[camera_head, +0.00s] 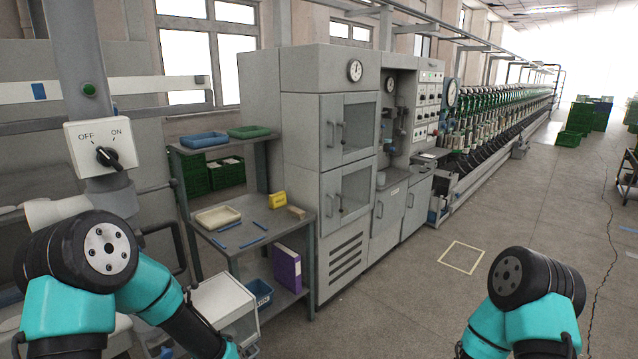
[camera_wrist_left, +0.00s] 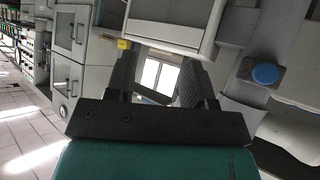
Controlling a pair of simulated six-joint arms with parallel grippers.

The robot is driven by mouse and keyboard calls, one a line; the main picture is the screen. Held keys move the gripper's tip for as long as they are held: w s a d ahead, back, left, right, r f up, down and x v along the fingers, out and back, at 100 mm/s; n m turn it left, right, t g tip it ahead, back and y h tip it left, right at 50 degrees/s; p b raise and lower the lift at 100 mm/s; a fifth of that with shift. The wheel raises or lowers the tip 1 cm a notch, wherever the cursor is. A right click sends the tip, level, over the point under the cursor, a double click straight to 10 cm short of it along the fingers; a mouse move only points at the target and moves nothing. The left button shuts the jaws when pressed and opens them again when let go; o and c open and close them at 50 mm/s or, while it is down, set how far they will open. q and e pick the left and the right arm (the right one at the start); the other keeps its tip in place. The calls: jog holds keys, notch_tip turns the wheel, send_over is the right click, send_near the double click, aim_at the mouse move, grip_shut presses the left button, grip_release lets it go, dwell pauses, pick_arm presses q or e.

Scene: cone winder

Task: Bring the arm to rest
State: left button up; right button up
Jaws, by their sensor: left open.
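My left gripper (camera_wrist_left: 157,68) shows in the left wrist view with its two dark fingers apart. Nothing is seen between them except the background, with a bright window-like patch. In the head view my left arm comes in from the lower left and reaches down to the bottom edge, beside a white box-like unit (camera_head: 224,305). The left gripper itself is not clearly visible there. My right arm shows only in part at the lower right of the head view, over open floor, and its gripper is out of the picture.
A post carries an OFF/ON switch box (camera_head: 101,146) above my left arm. A grey shelf (camera_head: 290,222) holds trays and a purple binder (camera_head: 287,267). Tall grey cabinets (camera_head: 300,110) stand behind. The floor (camera_head: 520,220) at the right is clear around a taped square.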

pick_arm(q)
jog(key=s+d+f+g+h, duration=0.2)
jog(key=s+f+g, duration=0.3)
jog(key=s+f, duration=0.3)
jog(key=s+d+f+g+h, duration=0.2)
jog(key=s+f+g, duration=0.3)
jog(key=s, duration=0.8)
notch_tip(320, 180, down, 3)
jog(key=shift+d+f+m+h, duration=0.2)
jog(key=shift+m+h, duration=0.2)
jog(key=shift+h, duration=0.2)
